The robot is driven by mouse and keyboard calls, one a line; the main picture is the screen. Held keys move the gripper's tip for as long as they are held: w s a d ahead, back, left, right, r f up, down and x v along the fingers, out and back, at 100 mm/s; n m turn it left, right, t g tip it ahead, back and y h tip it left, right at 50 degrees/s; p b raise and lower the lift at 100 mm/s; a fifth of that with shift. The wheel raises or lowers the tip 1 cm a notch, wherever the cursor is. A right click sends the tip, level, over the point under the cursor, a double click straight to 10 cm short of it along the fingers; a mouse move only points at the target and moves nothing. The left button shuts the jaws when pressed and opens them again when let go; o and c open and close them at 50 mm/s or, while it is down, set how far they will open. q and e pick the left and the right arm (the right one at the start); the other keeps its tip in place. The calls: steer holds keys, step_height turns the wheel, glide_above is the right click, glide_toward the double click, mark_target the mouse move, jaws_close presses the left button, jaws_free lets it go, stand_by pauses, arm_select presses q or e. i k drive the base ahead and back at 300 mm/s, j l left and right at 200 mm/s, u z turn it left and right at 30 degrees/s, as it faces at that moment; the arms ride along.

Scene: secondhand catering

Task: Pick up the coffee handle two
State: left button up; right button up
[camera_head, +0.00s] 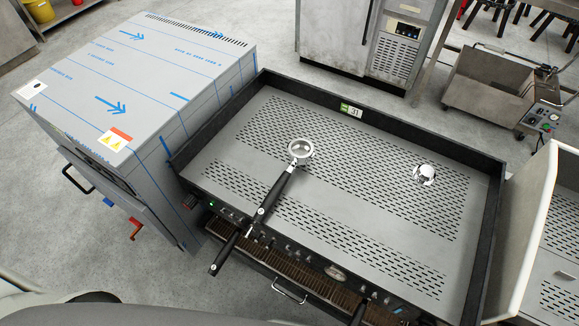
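A coffee handle (279,186) lies on the perforated metal top of the coffee machine (355,225). Its round metal basket end points away from me and its black grip reaches toward the machine's front edge. A second black handle (226,254) sticks out from the machine's front at the left, and a third black handle (359,312) shows at the bottom edge of the picture. Their inner ends are hidden under the machine. I cannot tell which one is called two. Neither of my grippers is in view.
A small shiny metal item (424,174) sits on the right of the machine top. A large grey boxed appliance (140,85) stands close at the left, and a white-walled unit (535,235) at the right. Open floor shows at the lower left.

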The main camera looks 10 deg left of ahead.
mark_target(276, 191)
steer(key=j, duration=0.7)
steer(key=i+j+z, duration=0.15)
steer(key=j, duration=0.55)
